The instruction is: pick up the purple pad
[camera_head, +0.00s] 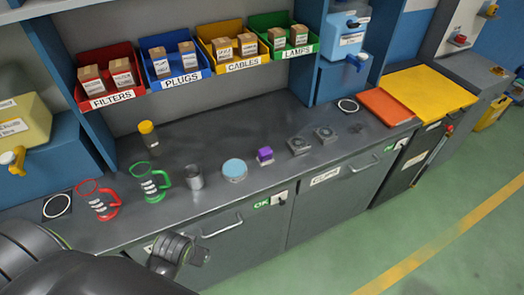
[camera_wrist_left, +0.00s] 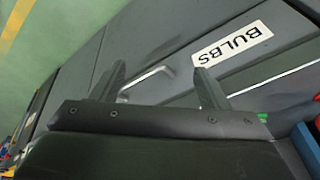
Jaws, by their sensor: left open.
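The purple pad (camera_head: 264,155) is a small purple block on the grey counter, in the head view. It sits between a round light-blue-topped item (camera_head: 235,169) and a dark square fan-like part (camera_head: 299,145). My left arm comes in from the lower left in the head view, its end low in front of the cabinet, left of the pad. In the left wrist view my left gripper (camera_wrist_left: 160,85) has its two fingers apart with nothing between them, facing the cabinet fronts. The pad is not visible in that view. My right gripper is in neither view.
Red (camera_head: 98,202) and green (camera_head: 150,181) handled mugs, a metal cup (camera_head: 194,177) and a yellow-capped jar (camera_head: 148,132) stand left of the pad. Labelled bins hang behind. Drawer handles (camera_head: 222,226) stick out in front.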

